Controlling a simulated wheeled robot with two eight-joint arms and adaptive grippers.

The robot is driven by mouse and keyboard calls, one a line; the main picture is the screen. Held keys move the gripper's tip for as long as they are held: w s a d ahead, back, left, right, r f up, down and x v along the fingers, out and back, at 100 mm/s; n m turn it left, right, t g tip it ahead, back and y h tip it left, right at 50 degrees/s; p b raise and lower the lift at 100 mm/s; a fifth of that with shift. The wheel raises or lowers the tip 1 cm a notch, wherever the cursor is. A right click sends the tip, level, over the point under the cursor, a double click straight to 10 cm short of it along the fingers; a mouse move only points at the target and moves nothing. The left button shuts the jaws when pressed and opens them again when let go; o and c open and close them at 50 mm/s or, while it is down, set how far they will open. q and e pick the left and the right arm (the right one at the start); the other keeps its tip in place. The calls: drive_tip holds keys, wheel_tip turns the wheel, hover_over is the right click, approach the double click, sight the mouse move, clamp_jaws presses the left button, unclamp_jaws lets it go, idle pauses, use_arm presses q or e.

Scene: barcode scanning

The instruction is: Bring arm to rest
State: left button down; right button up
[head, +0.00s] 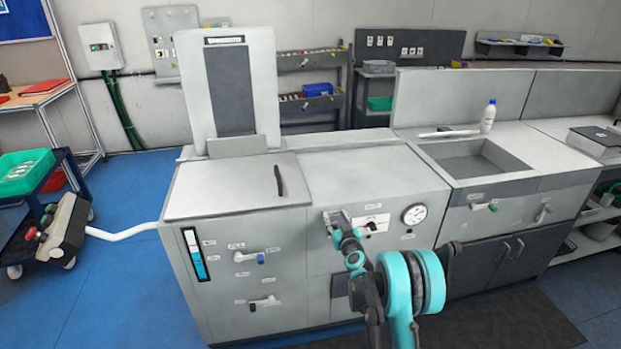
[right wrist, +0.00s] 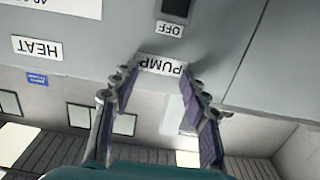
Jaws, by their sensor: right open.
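My right arm (head: 412,290) reaches up from the bottom of the head view, with teal and dark links. My right gripper (head: 340,218) is in front of the upper front panel of the grey machine (head: 240,295), left of a round gauge (head: 414,214) and a small dark knob (head: 372,227). In the right wrist view the gripper (right wrist: 157,74) has its two fingers apart with nothing between them. A PUMP label (right wrist: 161,65), seen upside down, lies behind the fingertips. Whether the fingers touch the panel cannot be told. My left gripper is not in view.
A sink (head: 475,158) with a white bottle (head: 488,116) behind it is at the right. A blue-handled valve (head: 250,257) sticks out of the front panel. A cart with a green crate (head: 27,172) stands at the left. Blue floor (head: 110,290) is open at lower left.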

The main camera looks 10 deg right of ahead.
drive_tip(key=s+a+r+n+g+y, duration=0.1)
drive_tip(key=s+a+r+g, duration=0.1)
drive_tip(key=s+a+r, duration=0.4)
drive_tip(key=s+a+r+n+g+y, duration=0.1)
drive_tip(key=s+a+r+g, duration=0.1)
drive_tip(key=s+r, duration=0.7)
drive_tip(key=s+d+f+m+g+h, duration=0.1)
drive_tip(key=s+f+g, duration=0.2)
drive_tip(key=s, duration=1.3)
drive_tip(key=s+d+f+m+g+h, duration=0.1)
drive_tip(key=s+f, duration=0.3)
drive_tip(key=s, duration=1.3)
drive_tip(key=shift+f+g+h, duration=0.15)
drive_tip(key=shift+g+h, duration=0.15)
drive_tip(key=shift+g, duration=0.6)
